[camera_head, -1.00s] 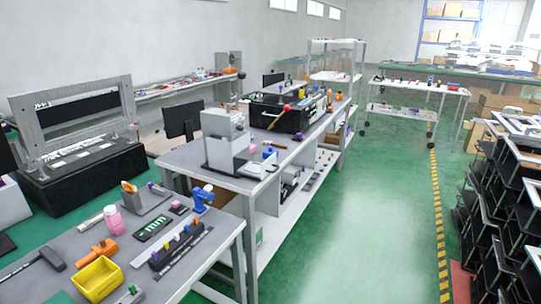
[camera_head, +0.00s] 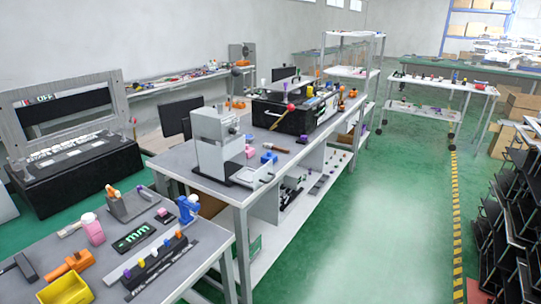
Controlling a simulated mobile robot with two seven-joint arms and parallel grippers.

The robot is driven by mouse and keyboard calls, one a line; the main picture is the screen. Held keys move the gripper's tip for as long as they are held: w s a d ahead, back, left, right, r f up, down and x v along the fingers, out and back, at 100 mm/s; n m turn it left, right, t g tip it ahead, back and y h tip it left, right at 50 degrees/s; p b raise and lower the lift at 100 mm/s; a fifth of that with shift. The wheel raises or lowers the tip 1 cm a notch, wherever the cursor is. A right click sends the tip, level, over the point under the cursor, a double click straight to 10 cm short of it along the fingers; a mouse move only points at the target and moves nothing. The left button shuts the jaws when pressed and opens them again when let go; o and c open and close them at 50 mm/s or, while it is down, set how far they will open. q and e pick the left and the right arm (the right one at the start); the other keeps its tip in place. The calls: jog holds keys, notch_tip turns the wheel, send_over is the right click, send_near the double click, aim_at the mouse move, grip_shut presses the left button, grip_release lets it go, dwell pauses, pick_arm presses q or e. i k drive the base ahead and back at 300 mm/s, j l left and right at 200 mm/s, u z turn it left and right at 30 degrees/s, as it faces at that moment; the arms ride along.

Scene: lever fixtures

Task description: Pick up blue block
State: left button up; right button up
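A small blue object (camera_head: 269,157) lies on the grey middle table, just right of the grey machine. It may be the blue block, but it is too small to tell its exact shape. A larger blue object (camera_head: 188,209) stands upright on the near table and looks like a tool, not a plain block. A black holder (camera_head: 158,262) on the near table carries a row of small coloured pieces. Neither of my grippers is in view.
The grey machine (camera_head: 217,146) stands on the middle table (camera_head: 213,199). Black racks (camera_head: 510,220) stand at the right. The green floor (camera_head: 370,220) between is clear.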

aim_at(265, 159)
jog(key=i+l+u, duration=0.1)
jog(key=i+l, duration=0.2)
jog(key=i+l+u, duration=0.1)
jog(key=i+l, duration=0.2)
jog(key=l, duration=0.25)
jog(key=i+l+u, duration=0.1)
jog(key=i+l, duration=0.2)
jog(key=l, duration=0.15)
jog(key=i+l+u, duration=0.1)
jog(key=i+l, duration=0.15)
jog(key=l, duration=0.25)
jog(key=i+l+u, duration=0.1)
jog(key=i+l, duration=0.15)
jog(key=l, duration=0.25)
jog(key=i+l+u, duration=0.1)
jog(key=l, duration=0.45)
jog(key=i+l+u, duration=0.1)
jog(key=i+l, duration=0.2)
jog(key=l, duration=0.2)
jog(key=i+l+u, duration=0.1)
jog(key=l, duration=0.5)
jog(key=i, duration=0.1)
